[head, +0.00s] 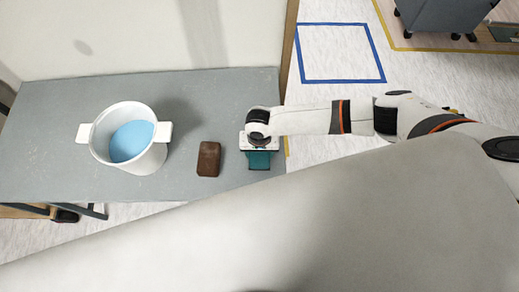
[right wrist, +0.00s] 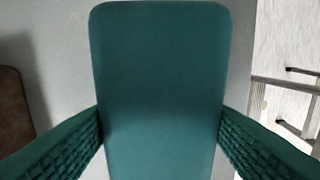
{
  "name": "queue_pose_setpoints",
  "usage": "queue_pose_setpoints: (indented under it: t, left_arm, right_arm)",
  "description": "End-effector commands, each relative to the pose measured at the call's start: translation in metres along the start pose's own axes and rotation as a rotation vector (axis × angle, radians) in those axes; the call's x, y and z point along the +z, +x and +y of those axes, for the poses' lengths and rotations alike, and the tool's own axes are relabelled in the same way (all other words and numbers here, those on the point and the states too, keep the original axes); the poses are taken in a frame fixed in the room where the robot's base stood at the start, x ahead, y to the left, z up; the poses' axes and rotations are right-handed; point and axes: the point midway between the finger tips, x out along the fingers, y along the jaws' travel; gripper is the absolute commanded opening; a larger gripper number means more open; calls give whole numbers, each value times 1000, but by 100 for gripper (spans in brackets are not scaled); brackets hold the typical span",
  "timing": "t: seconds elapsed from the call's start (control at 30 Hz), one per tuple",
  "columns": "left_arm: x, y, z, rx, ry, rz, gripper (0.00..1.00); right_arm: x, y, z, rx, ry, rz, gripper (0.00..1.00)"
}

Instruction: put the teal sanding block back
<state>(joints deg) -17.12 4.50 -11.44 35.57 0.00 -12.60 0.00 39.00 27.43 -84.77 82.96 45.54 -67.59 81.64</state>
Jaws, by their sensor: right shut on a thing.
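The teal sanding block (head: 259,160) is at the right end of the grey table, under my right gripper (head: 258,148). In the right wrist view the teal block (right wrist: 158,80) fills the middle, with a finger pressed to each long side. My right gripper (right wrist: 162,135) is shut on it. I cannot tell whether the block rests on the table or is slightly above it. My left gripper is not in view.
A brown block (head: 208,159) lies on the grey table (head: 100,183) left of the teal block. A white two-handled bucket (head: 150,158) with blue contents (head: 131,141) stands farther left. A large pale surface (head: 250,235) covers the foreground. The table's right edge is close to the gripper.

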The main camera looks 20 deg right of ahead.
Motion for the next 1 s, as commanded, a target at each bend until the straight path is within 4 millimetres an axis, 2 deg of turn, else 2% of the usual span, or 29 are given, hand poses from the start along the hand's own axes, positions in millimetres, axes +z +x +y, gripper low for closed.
queue_pose_setpoints:
  t: [0.27,0.3,0.4,0.43,0.7,0.87,1.0]
  left_arm:
    - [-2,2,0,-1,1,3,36]
    - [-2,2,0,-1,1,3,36]
    - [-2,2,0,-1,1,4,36]
    - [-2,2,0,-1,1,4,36]
    - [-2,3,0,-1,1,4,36]
    - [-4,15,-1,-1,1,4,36]
    - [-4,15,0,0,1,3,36]
  right_arm:
    - [0,6,0,0,0,-1,36]
    - [0,6,0,0,0,-1,63]
    - [0,6,0,0,0,-1,79]
    - [0,6,0,0,0,-1,82]
    - [1,6,0,0,0,-1,82]
    - [2,7,0,1,-3,-4,82]
    - [1,-22,0,4,-1,-2,82]
